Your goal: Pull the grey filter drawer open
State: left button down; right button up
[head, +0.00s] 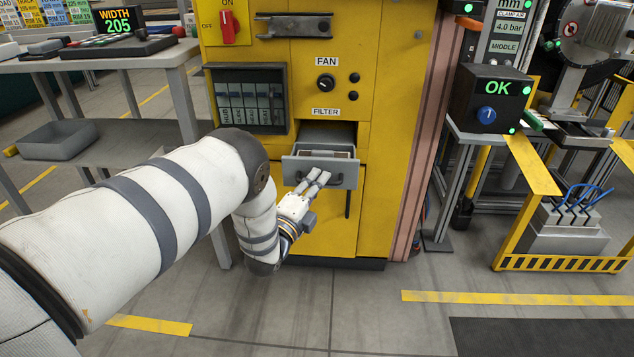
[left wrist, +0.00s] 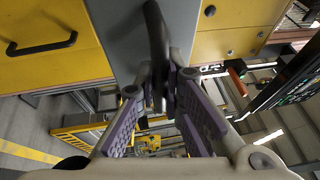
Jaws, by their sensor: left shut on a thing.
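The grey filter drawer (head: 344,173) stands partly out of the yellow cabinet (head: 388,110), under the label FILTER. Its inside shows from above, with a light-edged filter in it. My left gripper (head: 318,178) is at the dark handle on the drawer's front. In the left wrist view the fingers (left wrist: 165,95) are closed around the dark handle (left wrist: 157,40), with the grey drawer front (left wrist: 125,25) behind it. My right gripper is in neither view.
A red ON/OFF switch (head: 228,27) and a black FAN knob (head: 326,83) are above the drawer. A grey table (head: 150,62) with a lower shelf holding a grey bin (head: 55,140) stands at left. The floor before the cabinet is clear.

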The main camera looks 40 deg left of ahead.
pick_arm(q)
jog(key=c, duration=2)
grip_release()
jog(key=shift+o, duration=0.2)
jog(key=v, duration=1.2)
